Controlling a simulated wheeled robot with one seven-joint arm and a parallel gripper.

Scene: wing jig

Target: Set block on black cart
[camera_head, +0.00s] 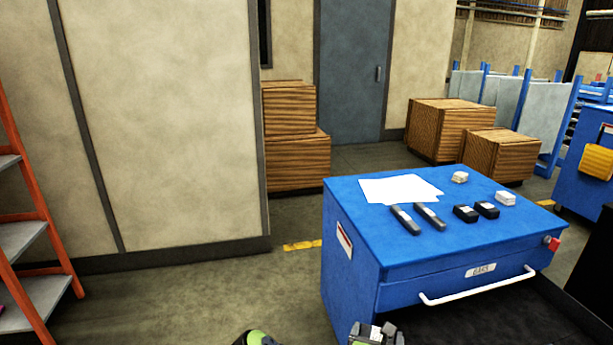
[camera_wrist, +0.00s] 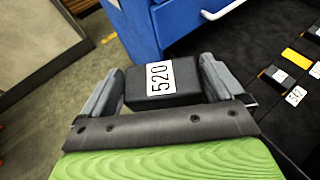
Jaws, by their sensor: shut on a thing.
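A black block (camera_wrist: 140,90) with a white label reading 520 is between the fingers of my gripper (camera_wrist: 162,76) in the wrist view. My gripper is shut on it, with a finger against each side. In the head view my gripper (camera_head: 376,333) shows only in part at the bottom edge, left of a black surface (camera_head: 480,318). This black surface looks like the black cart's top and also fills the right of the wrist view (camera_wrist: 262,38). The block is beside the blue cabinet's corner, and I cannot tell its height over the black surface.
A blue cabinet (camera_head: 350,255) with a white drawer handle (camera_head: 480,287) stands close behind my gripper. Papers, black blocks and pale blocks lie on its top. Labelled small blocks (camera_wrist: 275,74) lie on the black surface at right. An orange rack (camera_head: 40,220) stands at left.

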